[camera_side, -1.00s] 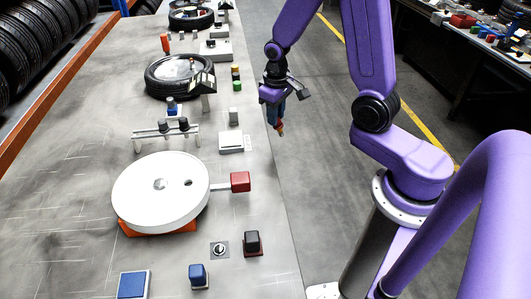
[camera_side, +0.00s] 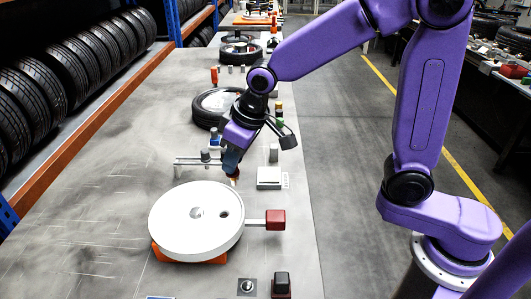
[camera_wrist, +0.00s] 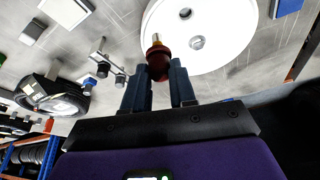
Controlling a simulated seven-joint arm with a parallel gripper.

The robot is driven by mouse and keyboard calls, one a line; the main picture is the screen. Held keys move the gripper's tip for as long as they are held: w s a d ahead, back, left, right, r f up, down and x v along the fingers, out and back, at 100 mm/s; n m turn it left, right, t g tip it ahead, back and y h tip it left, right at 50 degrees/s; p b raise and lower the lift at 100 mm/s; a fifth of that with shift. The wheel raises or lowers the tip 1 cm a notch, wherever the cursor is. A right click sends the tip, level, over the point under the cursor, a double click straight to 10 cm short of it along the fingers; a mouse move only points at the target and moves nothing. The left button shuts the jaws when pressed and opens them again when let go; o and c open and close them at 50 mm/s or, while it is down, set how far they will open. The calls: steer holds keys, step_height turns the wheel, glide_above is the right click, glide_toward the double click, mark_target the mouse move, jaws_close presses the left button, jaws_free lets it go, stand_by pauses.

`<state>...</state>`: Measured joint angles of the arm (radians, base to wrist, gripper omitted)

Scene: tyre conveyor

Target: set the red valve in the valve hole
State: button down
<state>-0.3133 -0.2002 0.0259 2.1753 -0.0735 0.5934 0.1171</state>
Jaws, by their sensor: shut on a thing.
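My gripper (camera_side: 232,166) is shut on the red valve (camera_wrist: 158,66), which has a brass tip. In the side view the gripper hangs above the bench at the far edge of the white disc, and only the valve's lower end (camera_side: 235,178) shows below the fingers. The white disc (camera_side: 178,232) lies flat on an orange base. The dark valve hole (camera_side: 224,214) is to the right of its grey hub (camera_side: 196,212). In the wrist view the valve stands out between the fingers, in front of the white disc (camera_wrist: 230,30). The valve is apart from the hole.
A red block (camera_side: 275,220) on a rod sticks out right of the disc. A low metal rail with dark knobs (camera_side: 205,157) stands behind the disc, close to my gripper. A pale box (camera_side: 269,177) is to the right. A tyre (camera_side: 203,112) lies farther back.

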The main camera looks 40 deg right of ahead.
steer(key=shift+n+y, duration=0.4)
steer(key=a, duration=0.1)
steer(key=s+a+r, duration=0.1)
steer(key=a, duration=0.1)
steer(key=a+r, duration=0.1)
steer(key=shift+s+a+r, duration=0.15)
steer(key=shift+s+a, duration=0.05)
steer(key=shift+s, duration=0.05)
steer(key=shift+f, duration=2.95)
steer(key=shift+f, duration=1.5)
steer(key=c, duration=0.8)
jaws_free()
steer(key=shift+c, duration=0.2)
